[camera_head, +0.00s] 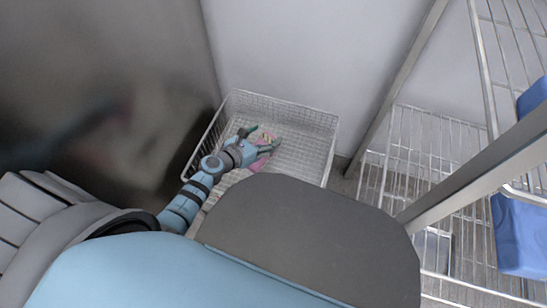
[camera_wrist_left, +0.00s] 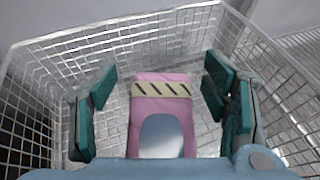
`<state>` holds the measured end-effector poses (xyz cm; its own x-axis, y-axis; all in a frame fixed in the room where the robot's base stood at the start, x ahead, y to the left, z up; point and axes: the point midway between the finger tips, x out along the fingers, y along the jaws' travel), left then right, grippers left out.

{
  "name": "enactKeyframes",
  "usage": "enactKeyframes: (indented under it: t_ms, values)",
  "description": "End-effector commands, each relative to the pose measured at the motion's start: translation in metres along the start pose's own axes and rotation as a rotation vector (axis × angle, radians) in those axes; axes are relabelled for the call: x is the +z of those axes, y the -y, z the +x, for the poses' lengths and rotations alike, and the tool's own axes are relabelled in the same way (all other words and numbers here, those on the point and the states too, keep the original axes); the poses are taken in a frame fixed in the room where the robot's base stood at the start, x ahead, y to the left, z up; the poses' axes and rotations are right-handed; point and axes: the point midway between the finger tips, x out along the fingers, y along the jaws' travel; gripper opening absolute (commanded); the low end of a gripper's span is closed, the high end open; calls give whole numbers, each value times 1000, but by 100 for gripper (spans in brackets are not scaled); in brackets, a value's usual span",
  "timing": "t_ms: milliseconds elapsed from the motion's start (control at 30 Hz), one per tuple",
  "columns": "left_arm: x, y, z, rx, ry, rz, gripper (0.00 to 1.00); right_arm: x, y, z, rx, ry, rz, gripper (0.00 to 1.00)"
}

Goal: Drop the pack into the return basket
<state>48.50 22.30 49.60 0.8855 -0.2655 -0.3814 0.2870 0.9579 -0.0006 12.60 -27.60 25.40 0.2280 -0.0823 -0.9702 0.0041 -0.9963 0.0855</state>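The pack (camera_head: 258,163) is pink and shows partly behind my left gripper in the head view. In the left wrist view the pack (camera_wrist_left: 161,107) is pink with a striped cream band and a pale grey patch. It lies within the white wire return basket (camera_head: 318,122), whose wall also shows in the left wrist view (camera_wrist_left: 62,50). My left gripper (camera_head: 264,140) reaches into the basket over the pack. In the left wrist view its green fingers (camera_wrist_left: 161,92) are spread wide, with gaps on both sides of the pack. My right gripper is not in view.
A wire shelf rack (camera_head: 420,150) with metal posts stands at the right, holding a blue item (camera_head: 520,232). A dark metal panel (camera_head: 100,80) is at the left and a pale wall (camera_head: 310,45) behind the basket. The basket's right part is empty.

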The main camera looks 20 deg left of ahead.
Motion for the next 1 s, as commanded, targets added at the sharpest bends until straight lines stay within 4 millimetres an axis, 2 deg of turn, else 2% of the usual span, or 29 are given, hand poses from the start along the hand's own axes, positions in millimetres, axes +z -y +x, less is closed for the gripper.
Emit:
enactKeyframes:
  t_ms: [333, 433, 567, 800, 900, 1000]
  values:
    - [-1, 0, 0, 0, -2, 0, 83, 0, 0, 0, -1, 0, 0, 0]
    - [-1, 0, -6, 0, -2, 3, 83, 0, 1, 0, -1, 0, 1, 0]
    - [-2, 0, -32, -1, -3, 5, 83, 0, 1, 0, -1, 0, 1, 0]
    - [-1, 0, -97, -2, -3, 4, 83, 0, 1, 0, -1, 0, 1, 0]
    - [-1, 0, -113, 0, -2, 3, 83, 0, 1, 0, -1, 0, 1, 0]
    - [0, 0, -120, -1, -1, 0, 83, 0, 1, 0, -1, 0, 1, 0]
